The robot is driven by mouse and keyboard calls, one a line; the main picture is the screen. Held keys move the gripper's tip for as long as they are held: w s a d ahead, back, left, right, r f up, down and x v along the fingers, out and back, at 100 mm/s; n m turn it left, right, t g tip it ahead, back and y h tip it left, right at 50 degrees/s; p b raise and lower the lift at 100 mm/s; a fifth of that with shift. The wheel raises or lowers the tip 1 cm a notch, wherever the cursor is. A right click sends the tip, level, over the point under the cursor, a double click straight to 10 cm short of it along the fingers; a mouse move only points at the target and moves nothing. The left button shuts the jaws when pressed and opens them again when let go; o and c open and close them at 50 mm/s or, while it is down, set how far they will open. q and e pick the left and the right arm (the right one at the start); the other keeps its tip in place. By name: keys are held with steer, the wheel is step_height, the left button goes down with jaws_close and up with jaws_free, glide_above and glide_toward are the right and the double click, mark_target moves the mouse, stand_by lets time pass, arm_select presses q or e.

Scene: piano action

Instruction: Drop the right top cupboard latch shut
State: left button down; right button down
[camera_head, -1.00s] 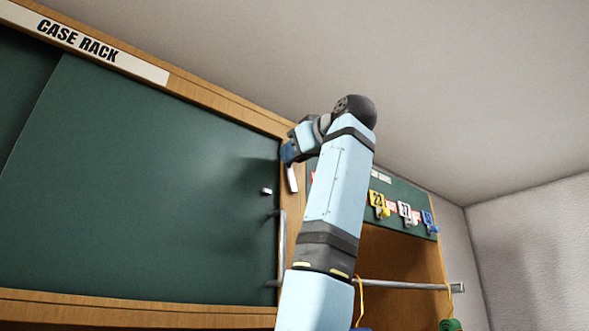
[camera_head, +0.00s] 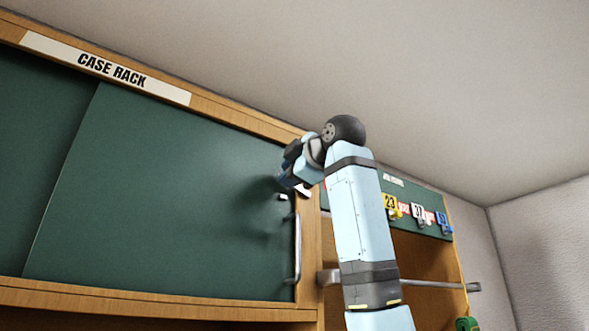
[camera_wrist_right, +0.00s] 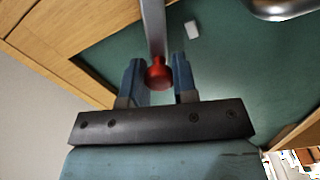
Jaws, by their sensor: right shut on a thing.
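The right top cupboard latch is a grey bar (camera_wrist_right: 152,30) with a red knob (camera_wrist_right: 159,76) at its end in the right wrist view. My right gripper (camera_wrist_right: 158,82) has its two blue fingers on either side of the knob and is shut on it. In the head view the right gripper (camera_head: 286,178) is at the upper right edge of the green sliding door (camera_head: 170,190), and it hides most of the latch. A small white catch peg (camera_wrist_right: 192,30) stands on the door beside the bar, apart from it; it also shows in the head view (camera_head: 283,197). My left gripper is out of view.
A metal door handle (camera_head: 297,250) is just below the gripper. To the right, numbered tags (camera_head: 418,212) hang on a green board above a metal rail (camera_head: 430,284). Free room lies in front of the door.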

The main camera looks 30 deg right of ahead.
steer(key=shift+a+f+n, duration=0.1)
steer(key=shift+f+n, duration=0.5)
steer(key=shift+n, duration=0.4)
steer(key=shift+a+f+n, duration=0.1)
steer(key=shift+f+n, duration=0.45)
steer(key=shift+n, duration=0.45)
steer(key=shift+f, duration=0.1)
steer(key=c, duration=0.9)
jaws_free()
steer(key=shift+s, duration=0.1)
steer(key=s+d+b, duration=0.1)
steer(key=s+b, duration=0.2)
steer(key=s, duration=1)
steer(key=shift+s+b, duration=0.35)
steer(key=shift+b, duration=0.05)
